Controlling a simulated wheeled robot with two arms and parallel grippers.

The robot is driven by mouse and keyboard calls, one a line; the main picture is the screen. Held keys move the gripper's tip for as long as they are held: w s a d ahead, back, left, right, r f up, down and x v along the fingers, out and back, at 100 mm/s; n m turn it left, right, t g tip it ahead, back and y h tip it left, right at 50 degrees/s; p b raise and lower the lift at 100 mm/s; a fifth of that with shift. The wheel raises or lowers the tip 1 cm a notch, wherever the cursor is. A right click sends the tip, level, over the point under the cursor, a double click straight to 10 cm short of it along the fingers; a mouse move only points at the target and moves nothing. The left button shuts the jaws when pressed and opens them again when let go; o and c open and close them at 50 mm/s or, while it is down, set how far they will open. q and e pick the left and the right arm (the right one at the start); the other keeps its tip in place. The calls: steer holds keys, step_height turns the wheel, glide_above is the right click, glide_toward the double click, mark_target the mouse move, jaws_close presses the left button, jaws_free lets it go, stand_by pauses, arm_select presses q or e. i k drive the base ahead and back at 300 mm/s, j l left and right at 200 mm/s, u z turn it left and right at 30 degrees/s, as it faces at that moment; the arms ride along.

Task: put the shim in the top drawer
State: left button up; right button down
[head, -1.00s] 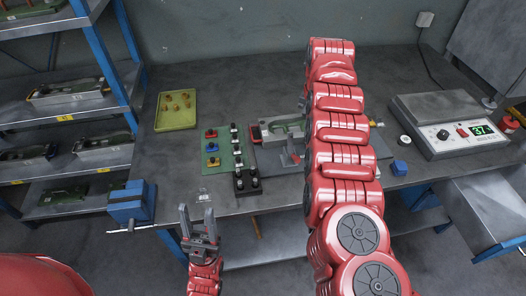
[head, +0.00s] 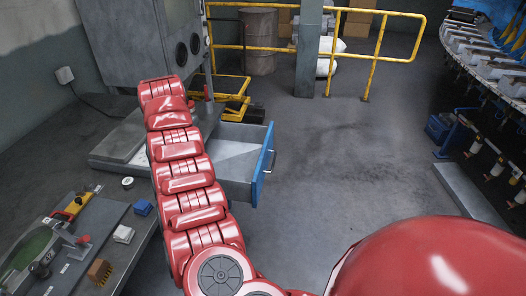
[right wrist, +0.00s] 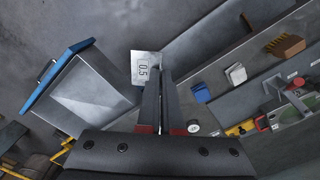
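The shim (right wrist: 145,68) is a thin grey metal plate marked 0.5, seen in the right wrist view. My right gripper (right wrist: 160,75) is shut on its edge and holds it up beside the open drawer in that view. The drawer (head: 237,160) is pulled out under the bench's right end, with grey walls and a blue front. Its inside looks empty where it shows, and it also appears in the right wrist view (right wrist: 95,92). In the head view my right arm hides its gripper and the shim. My left gripper is out of view.
A grey cabinet (head: 137,40) stands at the back. The floor (head: 330,160) right of the drawer is clear up to the yellow railing (head: 372,60).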

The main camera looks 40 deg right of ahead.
mark_target(237, 167)
steer(key=i+l+z, duration=0.25)
steer(key=i+z, duration=0.7)
steer(key=i, duration=0.25)
